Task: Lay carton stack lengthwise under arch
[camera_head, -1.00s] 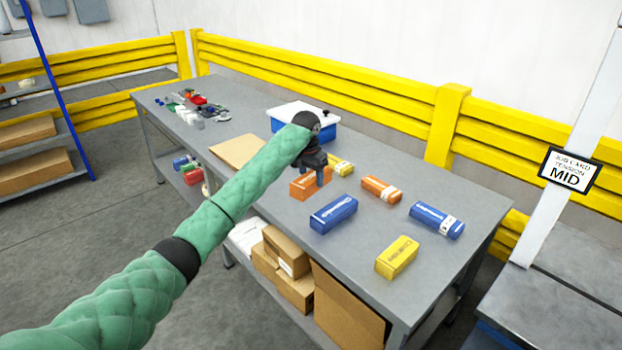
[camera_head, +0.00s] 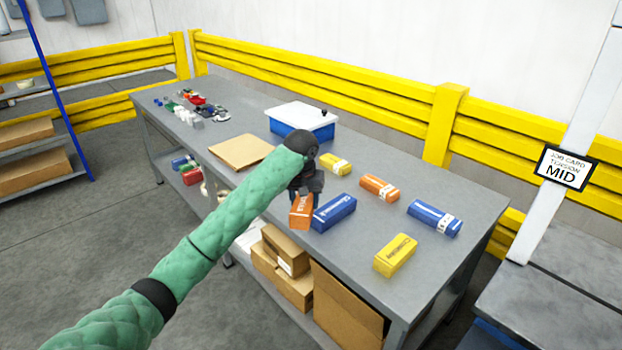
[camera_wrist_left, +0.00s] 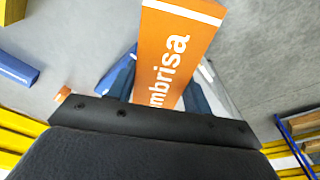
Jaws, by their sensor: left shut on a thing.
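My left gripper (camera_head: 306,188) is shut on an orange carton stack (camera_head: 301,212) near the front edge of the table. In the left wrist view the orange carton stack (camera_wrist_left: 175,50) stretches out from between the fingers, with a white stripe at its far end and the letters "mbrisa". In the head view it looks tilted, and I cannot tell whether it touches the table. A blue carton stack (camera_head: 335,213) lies right beside it. My right gripper is not in view. No arch is clearly recognisable.
The grey table (camera_head: 345,275) also bears a yellow carton (camera_head: 396,256), an orange one (camera_head: 380,188), a blue one (camera_head: 434,218), a small yellow one (camera_head: 336,165), a blue bin with white lid (camera_head: 301,119) and a brown sheet (camera_head: 241,151). A yellow rail (camera_head: 350,98) runs behind.

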